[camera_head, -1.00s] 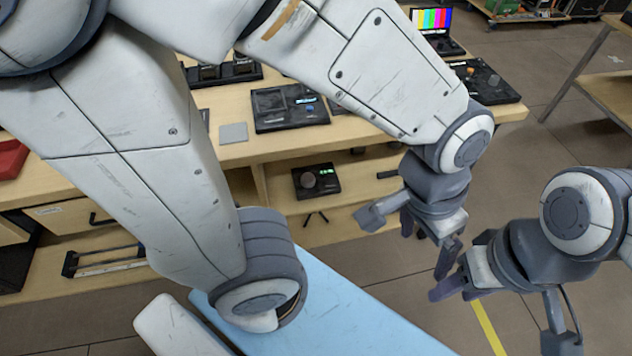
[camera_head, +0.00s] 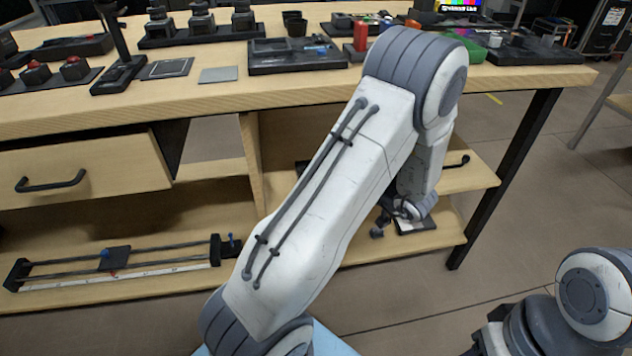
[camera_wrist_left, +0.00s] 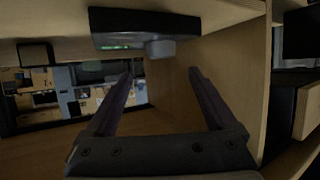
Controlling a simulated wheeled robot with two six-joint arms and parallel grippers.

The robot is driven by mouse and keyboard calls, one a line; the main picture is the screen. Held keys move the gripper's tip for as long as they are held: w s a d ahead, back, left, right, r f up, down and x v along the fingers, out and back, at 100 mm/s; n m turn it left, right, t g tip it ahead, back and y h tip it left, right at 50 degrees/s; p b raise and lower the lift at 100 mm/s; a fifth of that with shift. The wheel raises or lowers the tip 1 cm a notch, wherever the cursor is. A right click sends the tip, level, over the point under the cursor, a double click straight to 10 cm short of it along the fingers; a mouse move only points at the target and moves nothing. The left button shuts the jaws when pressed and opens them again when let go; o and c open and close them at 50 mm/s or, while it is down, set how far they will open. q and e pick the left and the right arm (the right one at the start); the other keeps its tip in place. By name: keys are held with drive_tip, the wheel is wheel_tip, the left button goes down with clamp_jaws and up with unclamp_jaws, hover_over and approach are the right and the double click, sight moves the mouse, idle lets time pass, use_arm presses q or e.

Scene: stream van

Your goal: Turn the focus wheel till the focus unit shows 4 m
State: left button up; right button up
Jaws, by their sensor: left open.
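The focus unit (camera_wrist_left: 145,20) is a dark box that appears upside down at the top of the left wrist view. Its green readout (camera_wrist_left: 120,46) is lit but too small to read. The grey focus wheel (camera_wrist_left: 161,48) sticks out beside the readout. My left gripper (camera_wrist_left: 161,72) is open and empty, with its two fingers pointing at the unit; the wheel lies between their lines, just beyond the tips. In the head view my left arm hides most of the unit and the gripper's fingers. My right arm shows at the lower right, its fingers out of frame.
The unit's shelf (camera_head: 206,170) is below the bench top (camera_head: 190,92), with a wooden divider (camera_head: 252,165) and another shelf underneath. A slider rail (camera_head: 115,262) lies on the lower left shelf. Several devices crowd the bench top. Floor is free at the right.

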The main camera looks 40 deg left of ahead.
use_arm(q)
drive_tip(key=b+x, duration=0.3)
drive_tip(key=x, duration=0.6)
drive_tip(key=shift+s+a+f, duration=0.1)
drive_tip(key=shift+s+a, duration=0.05)
drive_tip(key=shift+a, duration=0.1)
drive_tip(key=shift+a+f+b, duration=0.1)
drive_tip(key=shift+a+b, duration=0.2)
drive_tip(key=shift+a, duration=0.2)
drive_tip(key=c, duration=1.4)
